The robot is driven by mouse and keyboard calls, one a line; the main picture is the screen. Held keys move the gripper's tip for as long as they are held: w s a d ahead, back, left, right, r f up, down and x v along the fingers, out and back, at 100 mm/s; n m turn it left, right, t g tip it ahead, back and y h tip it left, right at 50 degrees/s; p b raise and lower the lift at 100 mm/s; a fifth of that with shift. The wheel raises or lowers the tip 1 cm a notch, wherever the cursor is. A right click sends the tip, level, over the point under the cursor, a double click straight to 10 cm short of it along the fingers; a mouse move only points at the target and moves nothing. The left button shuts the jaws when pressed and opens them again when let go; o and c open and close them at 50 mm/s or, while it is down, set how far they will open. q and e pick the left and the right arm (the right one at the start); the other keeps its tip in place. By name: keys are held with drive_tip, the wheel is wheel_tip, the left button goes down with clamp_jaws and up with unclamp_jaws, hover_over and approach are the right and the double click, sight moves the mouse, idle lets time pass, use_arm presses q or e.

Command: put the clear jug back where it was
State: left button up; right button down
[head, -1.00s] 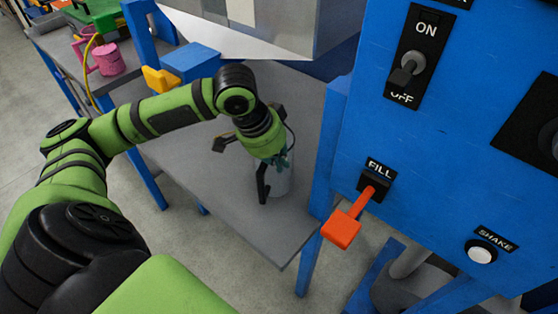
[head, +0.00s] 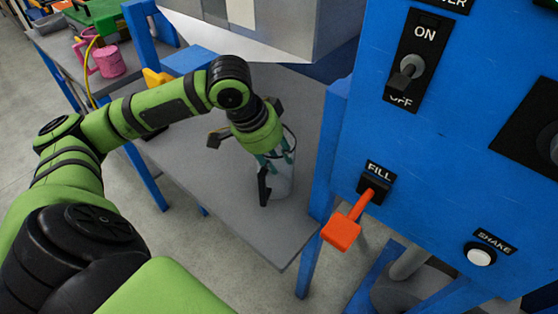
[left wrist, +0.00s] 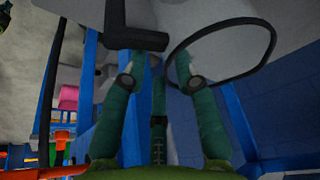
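The clear jug (head: 284,182) stands upright on the grey table, near its right edge beside the blue post. Its black handle (head: 263,188) faces left in the head view. My left gripper (head: 276,160) is at the jug's top, with its teal fingers pointing down and partly covering the rim. In the left wrist view the fingers (left wrist: 156,68) are spread apart with nothing clearly held between them. The jug's black handle (left wrist: 135,38) and thin dark rim (left wrist: 270,50) lie just beyond the fingertips. Contact with the rim cannot be told. My right gripper is out of view.
The grey table (head: 225,205) is clear in front. A blue panel with an orange FILL lever (head: 342,232) and a white SHAKE button (head: 480,257) stands close on the right. A grey metal housing (head: 265,25) hangs behind.

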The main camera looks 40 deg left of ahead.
use_arm(q)
drive_tip(key=p+v, duration=0.1)
drive_tip(key=v, duration=0.8)
drive_tip(key=shift+r, duration=0.35)
drive_tip(key=shift+s+f, duration=0.1)
drive_tip(key=shift+s, duration=0.05)
idle(0.8)
